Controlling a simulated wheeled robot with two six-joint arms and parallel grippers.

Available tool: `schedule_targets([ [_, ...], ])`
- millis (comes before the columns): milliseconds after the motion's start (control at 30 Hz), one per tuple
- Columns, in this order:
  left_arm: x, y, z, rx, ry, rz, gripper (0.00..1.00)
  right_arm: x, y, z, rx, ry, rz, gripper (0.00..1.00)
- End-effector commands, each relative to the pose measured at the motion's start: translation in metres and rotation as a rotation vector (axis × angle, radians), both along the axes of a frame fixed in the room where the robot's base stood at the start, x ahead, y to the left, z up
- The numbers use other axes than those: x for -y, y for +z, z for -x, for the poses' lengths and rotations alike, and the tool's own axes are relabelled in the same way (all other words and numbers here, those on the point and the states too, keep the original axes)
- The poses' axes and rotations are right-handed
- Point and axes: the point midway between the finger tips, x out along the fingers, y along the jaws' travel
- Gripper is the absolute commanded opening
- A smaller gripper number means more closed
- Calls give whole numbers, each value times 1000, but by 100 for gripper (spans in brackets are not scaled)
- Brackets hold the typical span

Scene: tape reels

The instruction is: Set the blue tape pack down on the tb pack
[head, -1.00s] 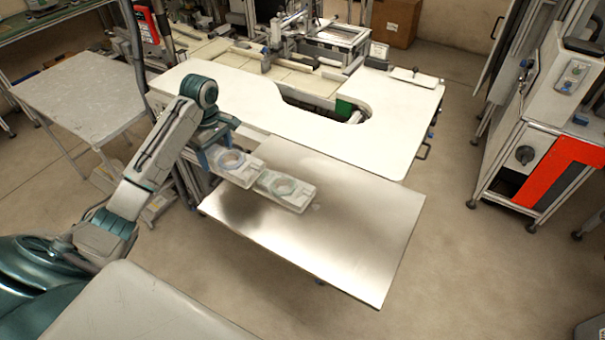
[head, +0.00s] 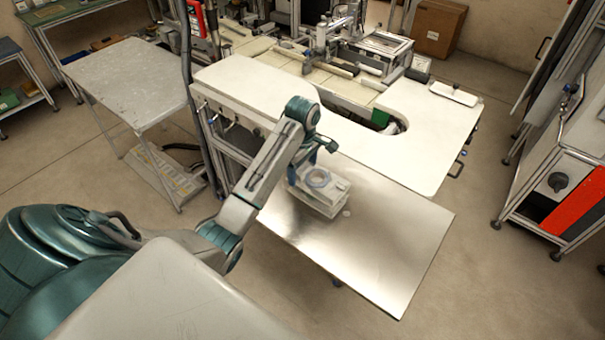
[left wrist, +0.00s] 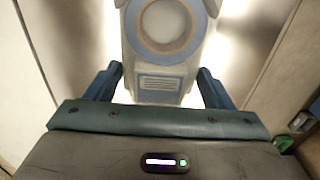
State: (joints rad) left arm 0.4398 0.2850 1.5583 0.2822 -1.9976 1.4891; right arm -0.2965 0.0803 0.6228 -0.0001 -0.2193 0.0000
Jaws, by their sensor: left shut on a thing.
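The blue tape pack (head: 319,179) is a clear, flat pack with a blue ring. In the left wrist view the blue tape pack (left wrist: 155,62) lies between the two blue fingers of my left gripper (left wrist: 157,86), which is shut on it. In the head view my left gripper (head: 318,150) is at the pack's far left end, partly hidden by my wrist. The tb pack (head: 323,209) lies directly under the blue tape pack on the metal table, mostly covered. I cannot tell whether the two packs touch. My right gripper is not in view.
The shiny metal table (head: 390,235) is bare to the right and front of the packs. A white curved worktop (head: 430,135) stands behind it, with machinery beyond. A grey side table (head: 125,80) stands at the left.

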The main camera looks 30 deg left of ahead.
Motion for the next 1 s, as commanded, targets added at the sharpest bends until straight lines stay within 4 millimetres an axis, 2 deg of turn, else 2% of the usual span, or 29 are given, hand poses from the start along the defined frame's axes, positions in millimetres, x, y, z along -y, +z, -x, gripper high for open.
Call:
schedule_targets([
  [133,1,-17,1,-3,-1,3,48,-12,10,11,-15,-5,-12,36],
  [467,0,-23,0,-1,-1,2,48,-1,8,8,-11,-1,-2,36],
  [500,0,-22,0,-1,-1,2,82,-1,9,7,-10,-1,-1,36],
  [600,0,-22,0,-1,-1,2,98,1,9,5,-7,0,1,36],
  [867,0,-22,0,-1,-1,1,98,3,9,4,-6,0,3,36],
  [1000,-2,-13,-5,1,-2,1,98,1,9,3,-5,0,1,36],
])
